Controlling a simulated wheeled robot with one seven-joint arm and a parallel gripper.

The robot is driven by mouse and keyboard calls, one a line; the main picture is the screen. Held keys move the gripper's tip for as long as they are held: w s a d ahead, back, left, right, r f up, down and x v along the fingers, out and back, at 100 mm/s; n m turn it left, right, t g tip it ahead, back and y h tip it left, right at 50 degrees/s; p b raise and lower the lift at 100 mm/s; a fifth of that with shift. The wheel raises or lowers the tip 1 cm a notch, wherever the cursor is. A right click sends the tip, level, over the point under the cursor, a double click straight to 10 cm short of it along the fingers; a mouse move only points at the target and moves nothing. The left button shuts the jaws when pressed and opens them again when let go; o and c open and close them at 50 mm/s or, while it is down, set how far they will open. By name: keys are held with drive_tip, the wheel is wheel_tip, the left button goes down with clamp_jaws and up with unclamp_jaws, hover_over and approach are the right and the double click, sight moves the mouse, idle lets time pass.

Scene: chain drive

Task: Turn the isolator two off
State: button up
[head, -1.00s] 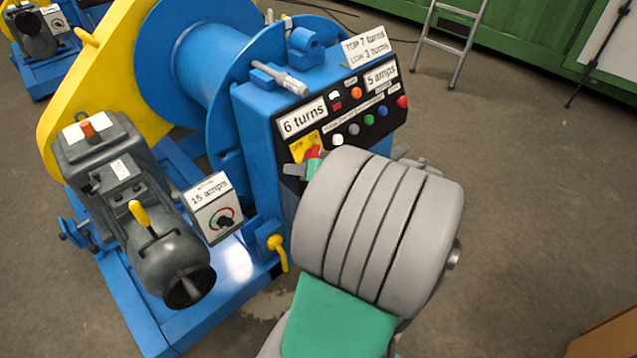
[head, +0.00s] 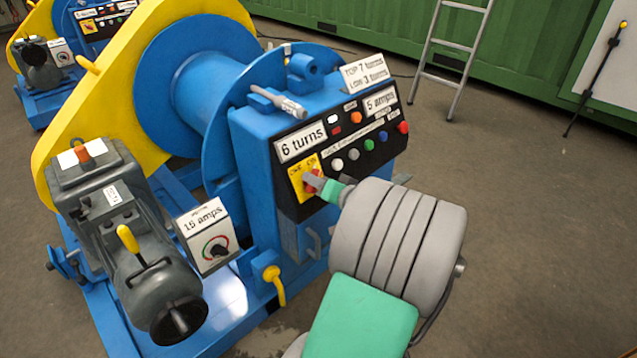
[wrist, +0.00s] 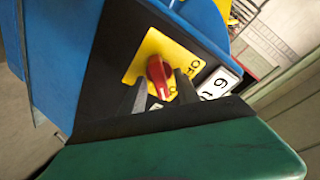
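A red rotary knob (head: 313,182) sits on a yellow plate (head: 299,172) marked OFF and ON, at the lower left of the near machine's black panel. In the wrist view the red knob (wrist: 158,72) stands out from the yellow plate (wrist: 145,48). My gripper (wrist: 161,92) is open, with one dark finger on each side of the knob's lower part; I cannot tell whether they touch it. In the head view my gripper (head: 311,186) reaches the knob from the right and partly hides it.
The panel carries coloured buttons (head: 369,145) and a "6 turns" label (head: 300,140). A grey motor (head: 135,250) and a "15 amps" box (head: 209,236) stand to the left. A yellow lever (head: 274,283) juts out below.

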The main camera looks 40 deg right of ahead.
clamp_jaws()
drive_tip(key=shift+f+n+b, duration=0.2)
drive_tip(key=shift+n+b, duration=0.2)
drive_tip(key=shift+b, duration=0.35)
drive_tip(key=shift+r+n+y+b, duration=0.1)
drive_tip(key=shift+n+y+b, duration=0.7)
drive_tip(key=shift+n+b, duration=2.2)
drive_tip(key=shift+n+y+b, duration=0.8)
drive_tip(key=shift+n+b, duration=1.75)
drive_tip(key=shift+n, duration=0.9)
drive_tip(key=shift+r+n+y+b, duration=0.1)
drive_tip(key=shift+n+y+b, duration=0.7)
drive_tip(key=shift+n+b, duration=2.2)
drive_tip(key=shift+n, duration=0.45)
unclamp_jaws()
drive_tip(key=shift+s+d+r+p, duration=0.1)
drive_tip(key=shift+p, duration=0.3)
